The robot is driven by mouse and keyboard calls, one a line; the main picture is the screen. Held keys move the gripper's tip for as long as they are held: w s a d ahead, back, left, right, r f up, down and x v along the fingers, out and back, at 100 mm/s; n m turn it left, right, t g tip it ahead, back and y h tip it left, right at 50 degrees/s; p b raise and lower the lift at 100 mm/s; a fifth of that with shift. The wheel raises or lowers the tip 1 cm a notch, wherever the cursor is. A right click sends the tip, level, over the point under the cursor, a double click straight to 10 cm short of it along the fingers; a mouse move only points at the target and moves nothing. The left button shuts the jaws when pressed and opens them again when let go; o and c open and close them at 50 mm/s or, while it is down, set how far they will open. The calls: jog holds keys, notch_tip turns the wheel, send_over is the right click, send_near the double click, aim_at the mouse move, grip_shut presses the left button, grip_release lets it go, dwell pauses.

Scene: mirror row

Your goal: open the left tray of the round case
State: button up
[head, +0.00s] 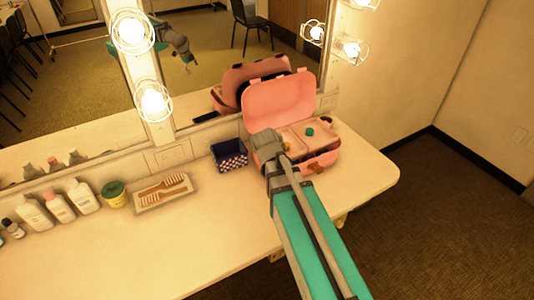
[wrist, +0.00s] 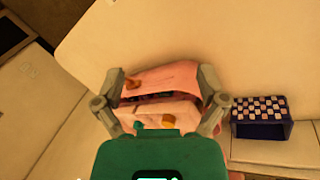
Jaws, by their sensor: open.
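The round case (head: 322,158) is pink and stands at the right end of the counter, its lid (head: 278,103) raised and leaning back toward the mirror. Pale pink trays (head: 297,134) show inside. The right one bears a teal knob (head: 309,132). An orange knob (head: 287,147) marks the left tray, partly hidden behind my gripper (head: 270,150). In the wrist view, my gripper (wrist: 160,76) is open, with its fingers on either side of the case. Between them show the orange knob (wrist: 169,121), the teal knob (wrist: 139,126) and a dark gap along the case's front wall.
A blue checkered box (head: 229,154) stands just left of the case. The mirror (head: 215,60) stands behind. The counter's front (head: 200,250) is clear.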

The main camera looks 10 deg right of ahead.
jog(key=w+f+m+h+b, duration=0.3)
jog(key=w+f+h+b, duration=0.15)
jog(key=w+b, duration=0.25)
jog(key=w+a+f+m+t+h+b, duration=0.1)
jog(key=w+a+m+t+h+b, duration=0.4)
jog(key=w+a+m+h+b, duration=0.4)
jog(key=w+a+b, duration=0.4)
jog(key=a+b, duration=0.1)
jog(key=shift+a+b, duration=0.2)
jog(key=shift+b, duration=0.1)
jog(key=shift+d, duration=0.1)
jog(key=x, duration=1.3)
jog(key=shift+w+d+r, duration=0.1)
jog(key=shift+w+d, duration=0.15)
jog(key=shift+d, duration=0.05)
grip_shut()
